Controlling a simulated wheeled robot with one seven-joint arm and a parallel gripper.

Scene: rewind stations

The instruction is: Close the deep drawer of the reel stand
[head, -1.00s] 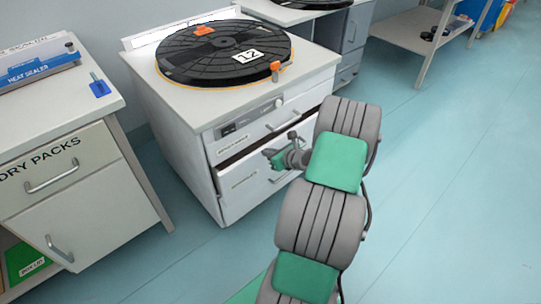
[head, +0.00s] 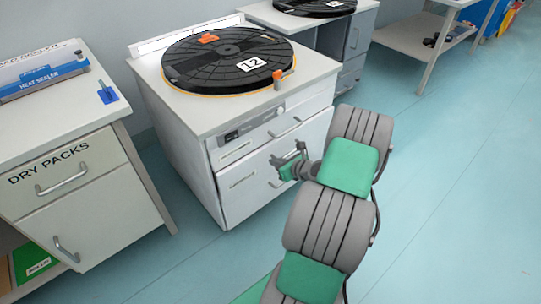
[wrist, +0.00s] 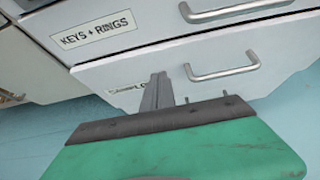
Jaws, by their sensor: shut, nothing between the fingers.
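The reel stand (head: 178,119) is a white cabinet with a black reel on top. Its deep drawer (head: 244,198) is the lower, tall front, and it looks flush with the stand, with only a thin seam above it. In the wrist view the deep drawer (wrist: 282,82) shows a bar handle (wrist: 222,74) and a label partly hidden by my fingers. My gripper (head: 280,164) is shut and empty, in front of the drawer front near its handle. In the wrist view my gripper (wrist: 158,80) points at the drawer front; I cannot tell whether it touches.
A shallower drawer labelled KEYS + RINGS (wrist: 130,35) sits above and looks shut. The black reel (head: 220,62) lies on the stand's top. A DRY PACKS cabinet (head: 95,195) stands at left. Open blue floor (head: 450,220) lies to the right.

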